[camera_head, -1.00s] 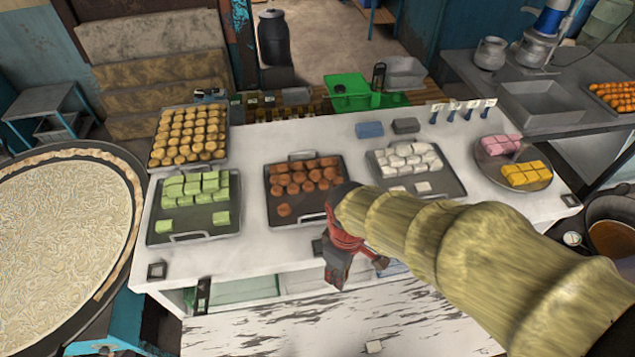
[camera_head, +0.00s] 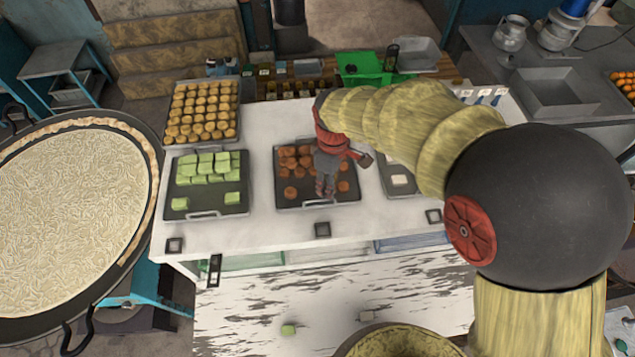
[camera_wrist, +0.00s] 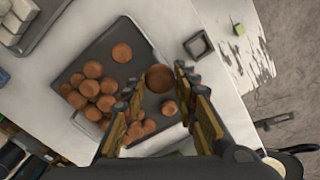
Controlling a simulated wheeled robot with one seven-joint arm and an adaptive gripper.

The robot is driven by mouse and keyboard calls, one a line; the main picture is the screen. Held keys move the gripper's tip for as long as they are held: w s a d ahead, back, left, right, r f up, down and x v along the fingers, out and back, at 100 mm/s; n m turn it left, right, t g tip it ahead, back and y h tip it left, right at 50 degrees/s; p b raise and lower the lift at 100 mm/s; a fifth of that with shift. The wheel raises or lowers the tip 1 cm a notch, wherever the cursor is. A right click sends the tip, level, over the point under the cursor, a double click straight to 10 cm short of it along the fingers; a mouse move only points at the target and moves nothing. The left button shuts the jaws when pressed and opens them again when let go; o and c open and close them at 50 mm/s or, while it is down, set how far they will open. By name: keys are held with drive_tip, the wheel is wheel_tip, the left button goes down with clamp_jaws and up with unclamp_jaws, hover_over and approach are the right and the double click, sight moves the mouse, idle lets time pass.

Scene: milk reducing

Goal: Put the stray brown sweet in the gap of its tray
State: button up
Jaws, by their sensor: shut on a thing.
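The grey tray of brown sweets (camera_head: 300,204) is at the middle of the white table in the head view. It also shows in the wrist view (camera_wrist: 103,52), with several sweets clustered towards its left and lower side. A lone brown sweet (camera_wrist: 122,52) and another (camera_wrist: 168,107) sit apart, with bare tray between them. My gripper (camera_head: 325,190) is over the tray's front part, pointing down. In the wrist view my gripper (camera_wrist: 159,80) is shut on a round brown sweet (camera_wrist: 159,77), held between the fingertips. Its height above the tray is unclear. In the head view the fingers hide it.
A tray of green sweets (camera_head: 242,209) is left of the brown tray. A tray of white sweets (camera_head: 402,191) is right, partly behind my arm. Golden sweets (camera_head: 203,110) stand behind. A green piece (camera_head: 288,329) and a white piece (camera_head: 366,316) lie in front.

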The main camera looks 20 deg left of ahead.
drive_tip(key=w+a+f, duration=0.1)
drive_tip(key=a+f, duration=0.1)
drive_tip(key=f, duration=0.1)
drive_tip(key=w+a+f+p, duration=0.1)
drive_tip(key=a+f, duration=0.1)
drive_tip(key=shift+w, duration=0.35)
drive_tip(key=shift+w+a+f, duration=0.3)
drive_tip(key=shift+a+f, duration=0.2)
drive_tip(key=shift+f, duration=0.3)
drive_tip(key=shift+f+p, duration=0.45)
drive_tip(key=shift+f, duration=1)
drive_tip(key=shift+f, duration=0.2)
drive_tip(key=o, duration=0.9)
drive_tip(key=shift+o, duration=0.2)
drive_tip(key=shift+r, duration=0.15)
